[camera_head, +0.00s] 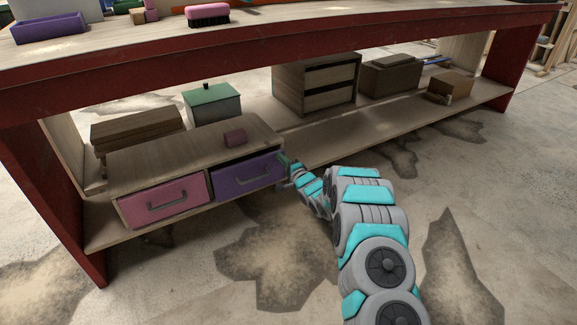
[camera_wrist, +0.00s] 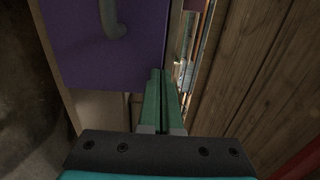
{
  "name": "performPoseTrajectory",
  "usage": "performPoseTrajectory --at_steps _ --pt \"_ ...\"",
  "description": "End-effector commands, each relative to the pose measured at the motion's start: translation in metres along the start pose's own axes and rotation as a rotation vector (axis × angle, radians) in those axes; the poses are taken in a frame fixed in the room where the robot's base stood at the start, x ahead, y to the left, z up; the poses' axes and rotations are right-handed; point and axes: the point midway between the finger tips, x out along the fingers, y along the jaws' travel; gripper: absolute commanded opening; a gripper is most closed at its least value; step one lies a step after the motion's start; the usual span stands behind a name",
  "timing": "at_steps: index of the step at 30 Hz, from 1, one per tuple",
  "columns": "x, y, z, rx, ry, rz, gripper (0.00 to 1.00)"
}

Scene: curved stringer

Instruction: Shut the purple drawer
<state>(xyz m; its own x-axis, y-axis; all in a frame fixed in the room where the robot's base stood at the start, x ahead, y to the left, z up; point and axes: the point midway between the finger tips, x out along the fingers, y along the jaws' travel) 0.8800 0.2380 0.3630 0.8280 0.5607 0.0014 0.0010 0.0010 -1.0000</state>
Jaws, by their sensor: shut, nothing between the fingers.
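The purple drawer (camera_head: 248,174) is the right one of two drawers in a low wooden cabinet (camera_head: 190,150) on the bench's lower shelf. Its front has a grey curved handle. In the wrist view the purple front (camera_wrist: 100,50) fills the upper left. A narrow gap with coloured things in it shows between the front and the wooden top, so the drawer seems slightly open. My gripper (camera_head: 284,160) is at the drawer's right end. In the wrist view its green fingers (camera_wrist: 163,75) are together and empty, close beside the front's edge. I cannot tell whether they touch it.
A pink drawer (camera_head: 165,202) is left of the purple one. A green-lidded box (camera_head: 212,103) and a wooden drawer unit (camera_head: 316,84) stand behind. The red-edged benchtop (camera_head: 300,38) hangs above. The floor in front is clear.

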Motion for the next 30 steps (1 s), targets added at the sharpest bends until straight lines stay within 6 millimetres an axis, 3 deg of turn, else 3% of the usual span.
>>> performPoseTrajectory --at_steps 6,12,30 --pt "0.022 0.001 0.0 0.0 0.0 0.0 0.0" --pt "0.031 0.001 0.0 0.0 0.0 0.001 0.0" --pt "0.03 -0.005 0.001 -0.002 0.002 -0.008 0.0"
